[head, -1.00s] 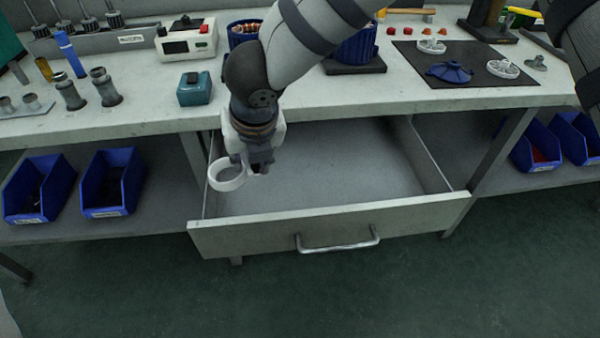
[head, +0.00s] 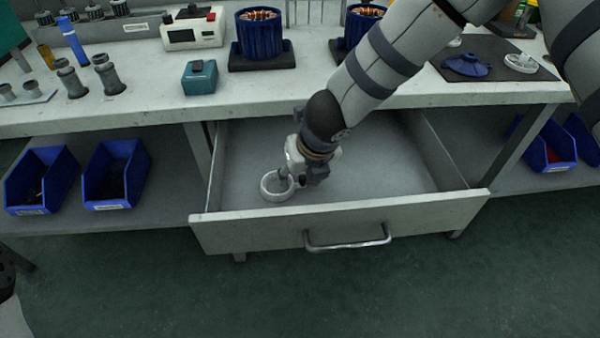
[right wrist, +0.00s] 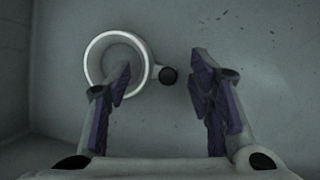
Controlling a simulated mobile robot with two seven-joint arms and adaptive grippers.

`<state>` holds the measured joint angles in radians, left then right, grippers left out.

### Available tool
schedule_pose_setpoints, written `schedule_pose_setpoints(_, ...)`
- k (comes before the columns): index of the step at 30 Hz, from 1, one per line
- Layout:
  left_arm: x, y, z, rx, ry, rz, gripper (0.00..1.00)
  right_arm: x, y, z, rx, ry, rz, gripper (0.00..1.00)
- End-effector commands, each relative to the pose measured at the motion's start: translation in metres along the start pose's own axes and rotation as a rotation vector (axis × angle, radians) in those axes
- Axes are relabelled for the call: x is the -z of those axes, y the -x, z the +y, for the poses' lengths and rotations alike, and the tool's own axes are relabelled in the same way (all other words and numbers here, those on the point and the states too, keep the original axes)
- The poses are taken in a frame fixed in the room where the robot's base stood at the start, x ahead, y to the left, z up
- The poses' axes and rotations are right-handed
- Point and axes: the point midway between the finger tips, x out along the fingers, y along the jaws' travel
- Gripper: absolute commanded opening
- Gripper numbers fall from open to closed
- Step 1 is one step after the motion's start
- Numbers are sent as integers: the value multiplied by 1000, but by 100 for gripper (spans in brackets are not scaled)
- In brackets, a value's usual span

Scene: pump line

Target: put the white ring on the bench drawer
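The white ring (head: 277,196) is inside the open bench drawer (head: 350,212), in its front left part. It looks to be lying on the drawer floor. In the right wrist view the ring (right wrist: 91,72) has a small dark-ended stub on its right side. My right gripper (head: 296,181) is low in the drawer at the ring's right side. In the right wrist view its fingers (right wrist: 160,77) are spread apart, with the stub between them and a gap on both sides. The left finger overlaps part of the ring in that view. My left gripper is not in view.
The bench top (head: 150,111) overhangs the back of the drawer. A teal box (head: 199,77) and a blue-finned motor housing (head: 259,38) stand on it. Blue bins (head: 114,173) sit on the shelf at the left. The right part of the drawer is empty.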

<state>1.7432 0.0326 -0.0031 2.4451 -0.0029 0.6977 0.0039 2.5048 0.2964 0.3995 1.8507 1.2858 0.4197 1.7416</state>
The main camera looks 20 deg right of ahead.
Motion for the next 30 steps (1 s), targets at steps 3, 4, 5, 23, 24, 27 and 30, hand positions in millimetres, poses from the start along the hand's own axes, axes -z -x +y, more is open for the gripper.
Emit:
schedule_pose_setpoints(3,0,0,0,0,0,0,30,0,0,0,0,0,-1,49)
schedule_pose_setpoints(4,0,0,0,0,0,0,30,0,0,0,0,0,-1,49)
schedule_pose_setpoints(5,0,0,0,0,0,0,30,0,0,0,0,0,-1,49)
schedule_pose_setpoints(23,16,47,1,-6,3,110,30,-3,119,1,-1,-2,-9,49)
schedule_pose_setpoints(24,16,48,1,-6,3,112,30,-3,121,0,-1,-1,-7,49)
schedule_pose_setpoints(27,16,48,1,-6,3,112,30,-1,122,0,-1,0,-3,49)
schedule_pose_setpoints(30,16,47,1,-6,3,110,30,0,120,0,0,-1,0,49)
